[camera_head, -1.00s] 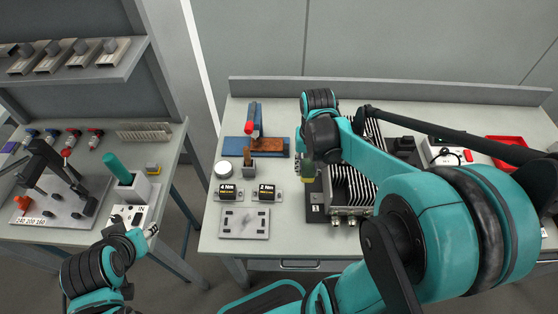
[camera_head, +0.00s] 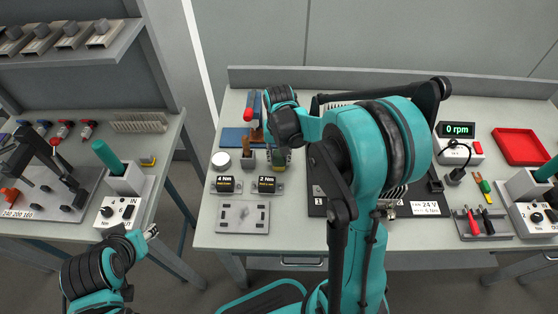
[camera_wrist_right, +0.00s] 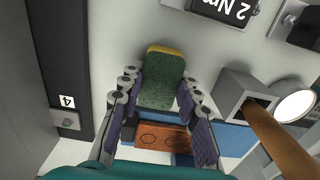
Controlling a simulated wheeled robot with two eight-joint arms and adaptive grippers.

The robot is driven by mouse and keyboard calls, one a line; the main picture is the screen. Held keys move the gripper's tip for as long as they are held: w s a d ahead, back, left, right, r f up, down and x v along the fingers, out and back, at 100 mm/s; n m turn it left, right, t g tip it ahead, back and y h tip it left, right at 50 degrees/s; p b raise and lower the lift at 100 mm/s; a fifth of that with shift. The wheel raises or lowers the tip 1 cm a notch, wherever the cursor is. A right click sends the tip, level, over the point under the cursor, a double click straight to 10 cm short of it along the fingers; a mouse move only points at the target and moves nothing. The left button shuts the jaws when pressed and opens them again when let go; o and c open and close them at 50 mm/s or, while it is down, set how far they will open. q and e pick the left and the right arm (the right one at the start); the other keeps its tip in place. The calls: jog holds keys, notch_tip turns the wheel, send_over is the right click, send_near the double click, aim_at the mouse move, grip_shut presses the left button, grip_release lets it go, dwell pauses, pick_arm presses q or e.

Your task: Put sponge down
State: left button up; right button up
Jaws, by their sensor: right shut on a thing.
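The sponge (camera_wrist_right: 160,82), dark green with a yellow end, sits between the fingers of my right gripper (camera_wrist_right: 159,88) in the right wrist view. The gripper is shut on it. In the head view the sponge (camera_head: 280,160) shows partly below my right gripper (camera_head: 281,149), beside the grey holder and behind the 2 Nm block (camera_head: 270,185). I cannot tell whether the sponge touches the bench. My left gripper (camera_head: 151,231) is at the lower left of the head view, away from the sponge; its fingers are too small to read.
A grey holder (camera_wrist_right: 240,90) with a brown handle stands close by, next to a white round tin (camera_head: 221,160). A blue tray (camera_head: 234,138) lies behind. A grey switch plate (camera_head: 243,217) lies in front. My right arm hides part of the finned unit.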

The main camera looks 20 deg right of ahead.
aim_at(279, 157)
jog(key=shift+f, duration=0.15)
jog(key=shift+f, duration=0.1)
jog(key=o, duration=1.1)
notch_tip(279, 157, up, 12)
jog(key=p, duration=0.5)
jog(key=s+a+r+n+t, duration=0.2)
jog(key=s+a+t, duration=0.1)
jog(key=s, duration=0.4)
jog(key=s+a+r+n+t, duration=0.1)
jog(key=s+a+n+t, duration=0.2)
jog(key=s, duration=0.4)
jog(key=shift+s+r+t, duration=0.15)
jog(key=shift+r+t, duration=0.25)
jog(key=shift+t, duration=0.2)
